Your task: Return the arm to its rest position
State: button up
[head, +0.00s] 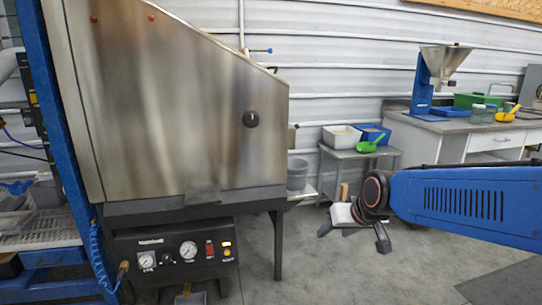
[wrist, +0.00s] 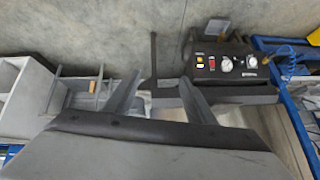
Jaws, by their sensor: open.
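My gripper (head: 354,236) is at the end of my blue arm, which reaches in from the right in the head view. Its two dark fingers are spread apart with nothing between them. It hangs over open floor, to the right of the steel hopper (head: 180,110) and apart from it in the picture. In the wrist view my gripper (wrist: 160,88) shows both fingers apart and empty. The black control box (wrist: 225,64) with gauges and lit buttons lies beyond the right finger there.
The grey side table (head: 350,154) bears bins and a green scoop (head: 371,144). A workbench (head: 450,124) with a steel funnel (head: 446,62) stands at the right back. A grey bucket (head: 297,174) is beside the hopper. The concrete floor (head: 320,275) in front is clear.

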jog(key=s+d+f, duration=0.1)
jog(key=s+d, duration=0.2)
jog(key=s, duration=0.4)
jog(key=s+d+f+m+g+h, duration=0.1)
jog(key=s+d, duration=0.3)
jog(key=s, duration=0.4)
jog(key=s+d+f+g+h, duration=0.1)
jog(key=s+d, duration=0.3)
jog(key=s, duration=0.4)
jog(key=shift+s+d+f, duration=0.15)
jog(key=shift+f, duration=0.05)
